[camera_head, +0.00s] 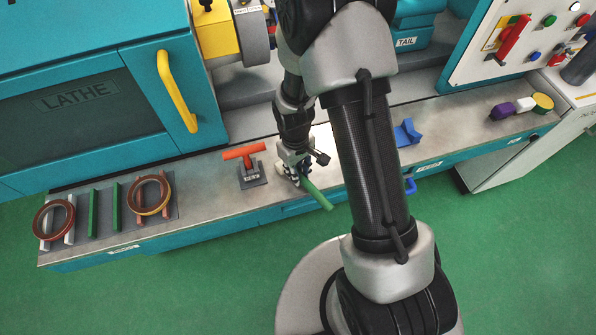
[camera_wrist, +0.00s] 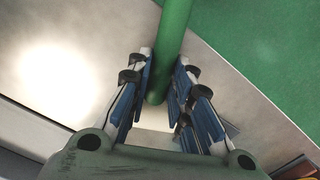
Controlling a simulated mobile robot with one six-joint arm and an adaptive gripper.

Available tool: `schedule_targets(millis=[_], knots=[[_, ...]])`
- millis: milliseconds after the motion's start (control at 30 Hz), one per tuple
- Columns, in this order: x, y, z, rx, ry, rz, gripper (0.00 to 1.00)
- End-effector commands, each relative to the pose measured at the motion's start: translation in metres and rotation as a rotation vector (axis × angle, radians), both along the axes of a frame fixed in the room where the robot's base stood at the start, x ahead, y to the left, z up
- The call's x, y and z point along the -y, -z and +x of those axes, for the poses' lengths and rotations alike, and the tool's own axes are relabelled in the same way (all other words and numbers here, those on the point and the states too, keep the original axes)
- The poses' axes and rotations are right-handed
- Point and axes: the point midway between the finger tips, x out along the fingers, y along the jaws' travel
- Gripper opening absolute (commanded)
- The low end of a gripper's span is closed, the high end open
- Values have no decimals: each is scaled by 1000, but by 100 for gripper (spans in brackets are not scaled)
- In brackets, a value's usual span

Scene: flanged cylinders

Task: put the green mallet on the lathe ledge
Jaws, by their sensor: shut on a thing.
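The green mallet (camera_head: 318,197) shows as a green rod that slants down and right from my gripper (camera_head: 297,173), over the front edge of the lathe ledge (camera_head: 212,188). In the wrist view my gripper (camera_wrist: 166,92) has its blue-padded fingers on both sides of the green mallet (camera_wrist: 173,45), shut on it near its lower end. The mallet's head cannot be made out. The ledge is a long grey metal strip; it also shows in the wrist view (camera_wrist: 232,80). Whether the mallet touches the ledge is not clear.
A red mallet (camera_head: 243,151) sits in a dark stand left of my gripper. A rack with several bars and brown rings (camera_head: 53,220) lies at the ledge's left end. A blue piece (camera_head: 407,132) and small purple, white and yellow cylinders (camera_head: 541,103) are to the right.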

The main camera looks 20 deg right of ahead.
Motion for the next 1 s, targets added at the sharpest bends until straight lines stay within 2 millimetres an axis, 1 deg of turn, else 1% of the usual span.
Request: schedule_targets(millis=[167,300,333,600,867,1000], knots=[[0,-2,1,2,0,0,0],[0,3,1,1,0,-1,0],[0,2,0,1,-1,0,22],[0,2,0,1,-1,0,40],[0,2,0,1,-1,0,40],[0,-5,1,1,-1,0,40]])
